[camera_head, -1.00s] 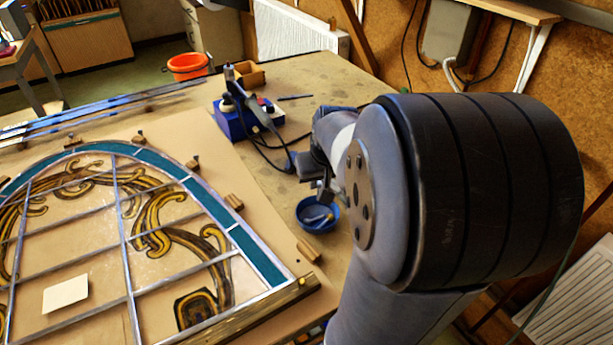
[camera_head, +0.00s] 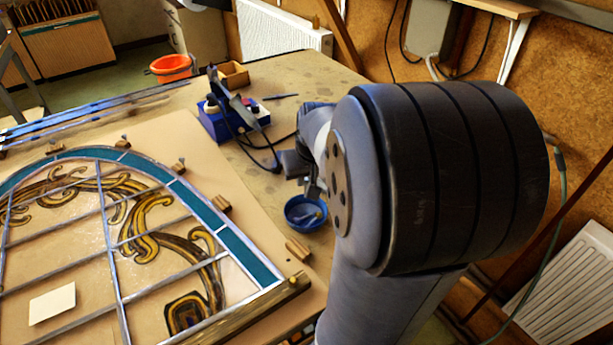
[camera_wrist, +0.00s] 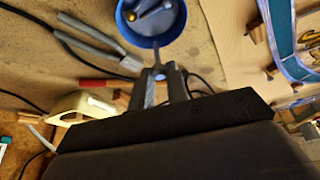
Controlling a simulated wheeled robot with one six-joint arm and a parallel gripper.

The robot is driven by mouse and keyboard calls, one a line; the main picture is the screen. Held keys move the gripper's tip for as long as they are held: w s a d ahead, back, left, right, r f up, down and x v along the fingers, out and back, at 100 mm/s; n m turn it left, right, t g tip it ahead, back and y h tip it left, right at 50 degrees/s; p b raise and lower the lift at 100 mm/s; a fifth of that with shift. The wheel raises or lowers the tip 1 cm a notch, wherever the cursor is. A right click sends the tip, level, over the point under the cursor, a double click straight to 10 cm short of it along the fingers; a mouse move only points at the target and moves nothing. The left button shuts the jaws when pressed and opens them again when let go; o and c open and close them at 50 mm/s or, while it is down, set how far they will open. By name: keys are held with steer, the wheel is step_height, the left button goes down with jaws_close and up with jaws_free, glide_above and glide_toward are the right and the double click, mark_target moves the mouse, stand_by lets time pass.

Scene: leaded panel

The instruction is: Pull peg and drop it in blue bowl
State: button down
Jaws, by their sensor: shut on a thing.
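The blue bowl (camera_head: 293,222) stands on the bench to the right of the leaded panel. It also shows at the top of the wrist view (camera_wrist: 127,32), with small metallic pieces lying in it. My gripper (camera_wrist: 160,74) is shut on a slim grey peg (camera_wrist: 157,53), whose free end points toward the bowl's near rim. In the head view my gripper (camera_head: 313,188) is just above and beside the bowl, partly hidden by my arm. Whether the peg is over the rim or short of it I cannot tell.
The leaded panel (camera_head: 118,161) lies on a board, with wooden blocks (camera_head: 221,204) along its edge. A blue soldering station (camera_head: 221,122) with cables stands behind the bowl. Grey hand tools (camera_wrist: 98,44) lie left of the bowl in the wrist view.

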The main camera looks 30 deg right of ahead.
steer(key=shift+f, duration=0.1)
steer(key=shift+f+b, duration=1.15)
steer(key=shift+f, duration=0.1)
steer(key=shift+f+b, duration=1.7)
steer(key=shift+f, duration=0.35)
stand_by(0.6)
steer(key=c, duration=1.3)
jaws_free()
steer(key=shift+r, duration=0.1)
steer(key=v, duration=1)
steer(key=shift+s+r, duration=0.2)
steer(key=shift+r, duration=0.05)
